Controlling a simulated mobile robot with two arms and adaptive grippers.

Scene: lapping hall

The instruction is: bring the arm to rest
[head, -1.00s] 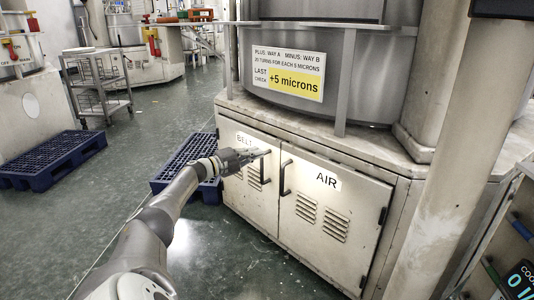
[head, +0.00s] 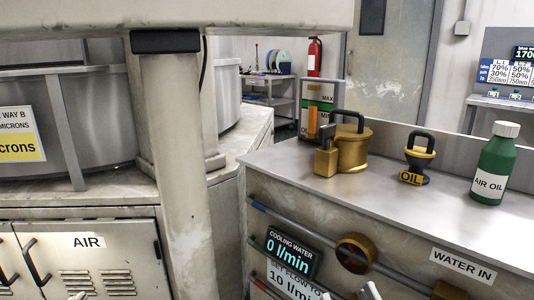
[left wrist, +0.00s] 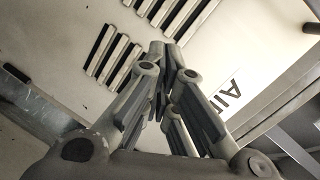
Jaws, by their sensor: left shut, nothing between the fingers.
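My left gripper (left wrist: 166,60) fills the middle of the left wrist view, its fingers together and empty. Behind it is the pale AIR door (left wrist: 215,60), with dark louvre slots and a partly covered AIR label. I cannot tell the distance between the fingertips and the door. In the head view the AIR door (head: 130,248) is at the lower left, closed, with a dark bar handle.
A grey post (head: 168,180) stands between the AIR cabinet and a metal-topped bench (head: 300,165). On the bench are a brass padlock (head: 327,160), a larger brass piece (head: 353,148), an OIL-tagged item (head: 417,160) and a green AIR OIL bottle (head: 495,168). Pipes and displays line its front.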

